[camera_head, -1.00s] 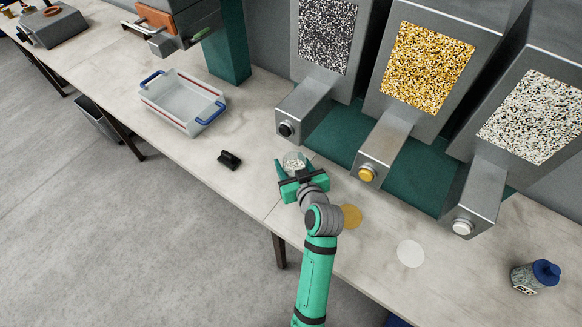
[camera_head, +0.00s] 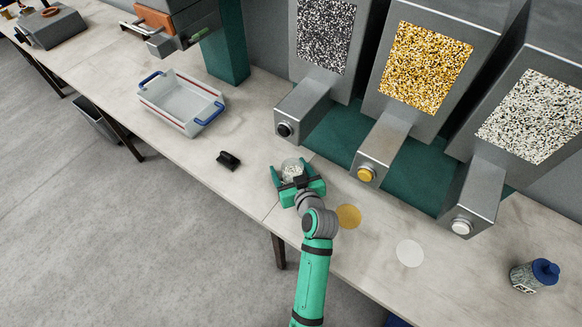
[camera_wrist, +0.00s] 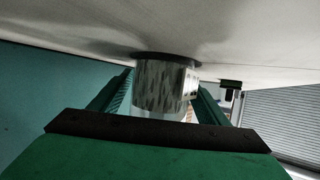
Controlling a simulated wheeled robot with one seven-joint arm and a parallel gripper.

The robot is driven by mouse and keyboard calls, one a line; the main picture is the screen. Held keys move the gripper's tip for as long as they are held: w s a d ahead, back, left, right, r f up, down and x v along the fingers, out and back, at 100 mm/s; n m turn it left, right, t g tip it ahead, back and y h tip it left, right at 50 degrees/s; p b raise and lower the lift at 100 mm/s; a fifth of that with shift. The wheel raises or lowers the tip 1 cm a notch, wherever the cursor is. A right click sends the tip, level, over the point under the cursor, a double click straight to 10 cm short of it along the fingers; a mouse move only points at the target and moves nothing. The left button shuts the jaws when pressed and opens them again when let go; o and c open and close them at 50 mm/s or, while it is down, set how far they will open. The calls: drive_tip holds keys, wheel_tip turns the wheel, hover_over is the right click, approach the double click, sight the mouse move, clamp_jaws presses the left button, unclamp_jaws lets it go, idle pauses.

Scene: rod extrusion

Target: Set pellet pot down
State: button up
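The pellet pot (camera_head: 292,168) is a small clear cylinder with pale contents, at the table's front edge below the black-button dispenser. In the wrist view the pot (camera_wrist: 165,86) stands between my green fingers, and their inner faces lie against its sides. My gripper (camera_head: 296,182) looks shut on the pot; in the wrist view my gripper (camera_wrist: 165,100) covers the pot's near part. The pot's far end is over a dark round patch (camera_wrist: 148,55) on the tabletop. I cannot tell whether it touches the table.
Black-, yellow- (camera_head: 367,174) and white-button dispensers (camera_head: 463,227) line the back. A gold disc (camera_head: 348,216) and a white disc (camera_head: 410,253) lie right of my gripper. A small black object (camera_head: 229,160) and a tray (camera_head: 160,115) are left.

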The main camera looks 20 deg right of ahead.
sight(292, 175)
drive_tip(key=shift+r, duration=0.1)
drive_tip(key=shift+s+r, duration=0.15)
drive_tip(key=v, duration=1.1)
drive_tip(key=shift+s+r, duration=0.2)
drive_tip(key=shift+s, duration=0.15)
